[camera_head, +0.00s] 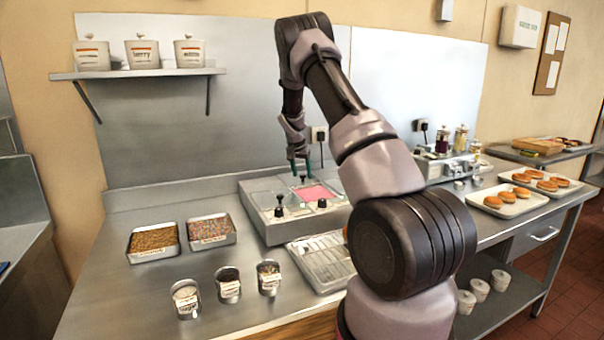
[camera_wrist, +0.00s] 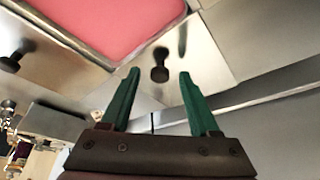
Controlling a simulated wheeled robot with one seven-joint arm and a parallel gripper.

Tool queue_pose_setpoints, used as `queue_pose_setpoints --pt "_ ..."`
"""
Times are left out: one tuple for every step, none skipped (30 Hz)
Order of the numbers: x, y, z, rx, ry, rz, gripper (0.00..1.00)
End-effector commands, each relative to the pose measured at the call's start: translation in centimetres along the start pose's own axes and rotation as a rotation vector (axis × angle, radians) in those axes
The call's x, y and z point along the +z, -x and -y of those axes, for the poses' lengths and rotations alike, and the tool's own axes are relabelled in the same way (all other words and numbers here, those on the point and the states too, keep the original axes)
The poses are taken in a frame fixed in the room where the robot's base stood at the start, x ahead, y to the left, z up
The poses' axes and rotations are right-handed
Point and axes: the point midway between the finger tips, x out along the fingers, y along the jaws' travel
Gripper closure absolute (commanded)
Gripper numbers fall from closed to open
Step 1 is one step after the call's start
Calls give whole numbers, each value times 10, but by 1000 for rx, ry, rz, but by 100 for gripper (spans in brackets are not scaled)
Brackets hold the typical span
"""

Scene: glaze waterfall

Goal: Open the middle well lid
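A steel well unit (camera_head: 256,222) stands on the counter. One well shows pink glaze (camera_head: 316,192), uncovered, beside steel lid plates. Black knobs stand up at the front left (camera_head: 279,200), front right (camera_head: 322,203) and at the back near my fingers (camera_head: 303,179). I cannot tell for sure which plate is the middle lid. My gripper (camera_head: 300,165) is above the back of the unit, green fingers pointing down. In the wrist view my gripper (camera_wrist: 159,73) is open and empty; a black knob (camera_wrist: 160,66) shows between and just beyond its fingertips. The pink glaze (camera_wrist: 115,18) fills the upper left there.
Two sprinkle trays (camera_head: 153,243) and several small tins (camera_head: 228,286) stand at the left. A lined steel tray (camera_head: 322,262) lies in front of the unit. Bottles (camera_head: 461,138) and doughnut trays (camera_head: 508,204) are at the right. A steel wall panel rises behind.

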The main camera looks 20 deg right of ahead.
Motion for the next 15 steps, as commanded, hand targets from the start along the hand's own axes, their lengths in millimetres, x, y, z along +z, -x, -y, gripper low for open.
queue_pose_setpoints --pt "0 0 0 0 0 0 38" --pt "0 0 0 0 0 0 38" --pt "0 0 0 0 0 0 38" --pt "0 0 0 0 0 0 38" --pt "0 0 0 0 0 0 38" --pt "0 1 0 0 0 0 38" --pt "0 2 0 0 0 0 38" --pt "0 3 0 -1 0 -1 38" --pt "0 7 1 -1 0 -1 38" --pt "0 10 1 -2 1 -2 38" --pt "0 14 1 -1 1 -1 38" --pt "0 21 1 -2 1 -2 38" --pt "-1 27 1 -2 0 -2 38" --pt "-1 33 1 -2 0 -3 38" --pt "-1 41 1 -2 0 -2 38"
